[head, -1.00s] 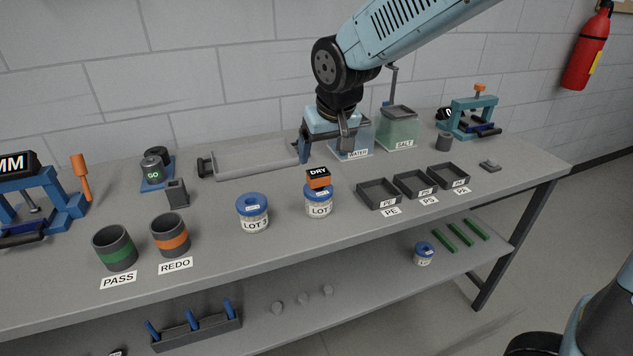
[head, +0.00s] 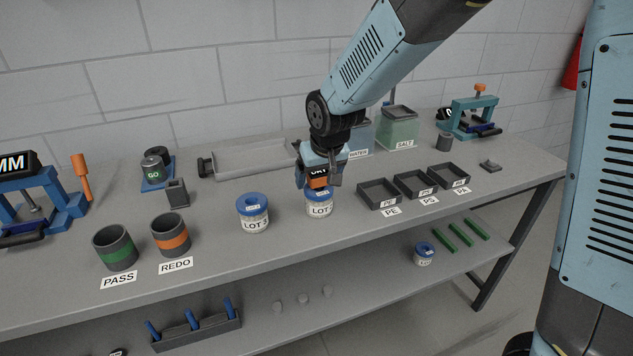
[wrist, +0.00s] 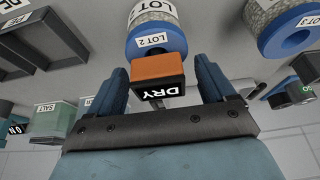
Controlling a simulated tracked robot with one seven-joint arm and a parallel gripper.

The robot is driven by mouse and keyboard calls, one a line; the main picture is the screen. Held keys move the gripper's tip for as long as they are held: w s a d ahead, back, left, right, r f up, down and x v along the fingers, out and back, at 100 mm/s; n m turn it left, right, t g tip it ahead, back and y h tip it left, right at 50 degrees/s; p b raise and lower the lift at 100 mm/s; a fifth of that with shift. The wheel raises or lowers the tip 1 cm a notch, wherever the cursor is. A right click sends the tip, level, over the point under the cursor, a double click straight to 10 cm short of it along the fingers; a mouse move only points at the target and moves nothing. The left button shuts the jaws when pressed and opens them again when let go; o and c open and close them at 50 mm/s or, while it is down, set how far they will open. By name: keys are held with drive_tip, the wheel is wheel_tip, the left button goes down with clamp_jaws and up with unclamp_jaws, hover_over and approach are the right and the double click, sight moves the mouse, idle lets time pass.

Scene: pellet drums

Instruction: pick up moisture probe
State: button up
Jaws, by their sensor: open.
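The moisture probe (head: 318,182) is an orange block with a black face reading DRY. It sits upright on the blue lid of the LOT 2 drum (head: 320,207). It also shows in the wrist view (wrist: 158,68), with the LOT 2 drum (wrist: 155,38) beyond it. My gripper (head: 319,177) is over the drum. In the wrist view my gripper (wrist: 160,84) is open, with one blue finger on each side of the probe. Gaps show between the fingers and the probe. The probe's lower part is hidden.
The LOT 3 drum (head: 253,214) stands to the left. Three dark trays stand to the right, the nearest labelled PE (head: 379,192). A long grey tray (head: 250,160) and the SALT tank (head: 398,127) are behind.

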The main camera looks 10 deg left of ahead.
drive_tip(key=shift+c, duration=0.3)
drive_tip(key=c, duration=1.1)
drive_tip(key=shift+r, duration=0.1)
